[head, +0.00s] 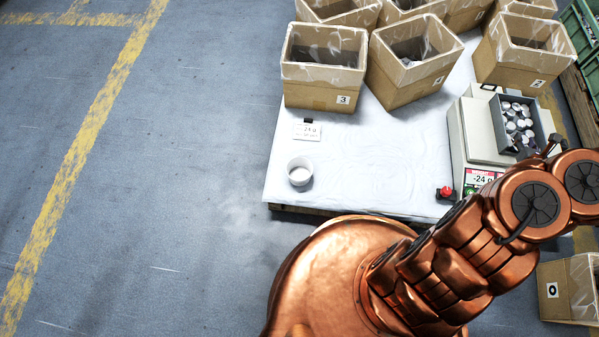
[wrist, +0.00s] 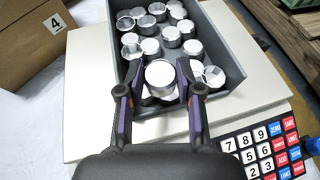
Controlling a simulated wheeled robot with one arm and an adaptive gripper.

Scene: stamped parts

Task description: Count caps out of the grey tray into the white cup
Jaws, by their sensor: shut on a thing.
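The grey tray (head: 533,115) stands on the scale at the right and holds several silvery caps (head: 517,122). In the wrist view the tray (wrist: 222,42) fills the upper middle, with loose caps (wrist: 172,36) spread in it. My gripper (wrist: 160,84) is over the near end of the tray, shut on one cap (wrist: 159,76) between its fingertips. Another cap shows partly beneath the held one. In the head view my arm hides most of my gripper. The white cup (head: 299,171) stands upright near the left front of the white-covered table; its inside looks empty.
The scale (head: 470,135) displays -24 g; its keypad (wrist: 265,150) shows in the wrist view. A small card (head: 307,130) reading 24 g stands behind the cup. Cardboard boxes (head: 323,95) line the back. A red button (head: 445,192) is at the front edge. The middle table is clear.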

